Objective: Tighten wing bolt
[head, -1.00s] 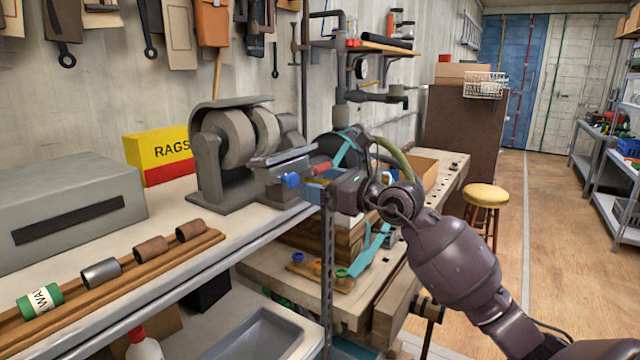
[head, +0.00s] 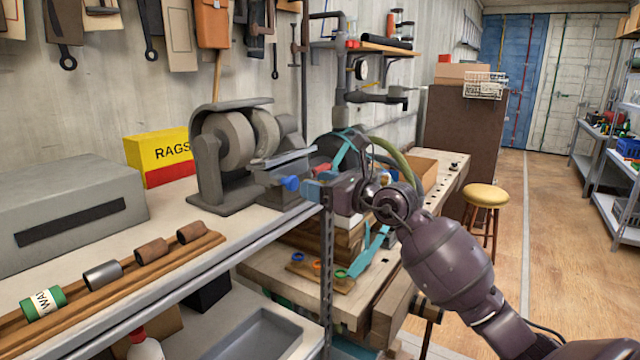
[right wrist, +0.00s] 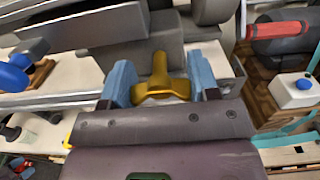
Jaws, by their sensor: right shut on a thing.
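The yellow wing bolt (right wrist: 160,80) shows in the right wrist view, with its stem pointing up towards a grey metal block. My right gripper (right wrist: 160,90) has its two blue fingers on either side of the wings and is shut on them. In the head view my right gripper (head: 322,190) is at the right end of the bench grinder (head: 240,150), near the shelf edge; the bolt is hidden there. My left gripper is not in view.
A red handle (right wrist: 278,29) and a white box with a blue button (right wrist: 296,90) are to the right in the wrist view.

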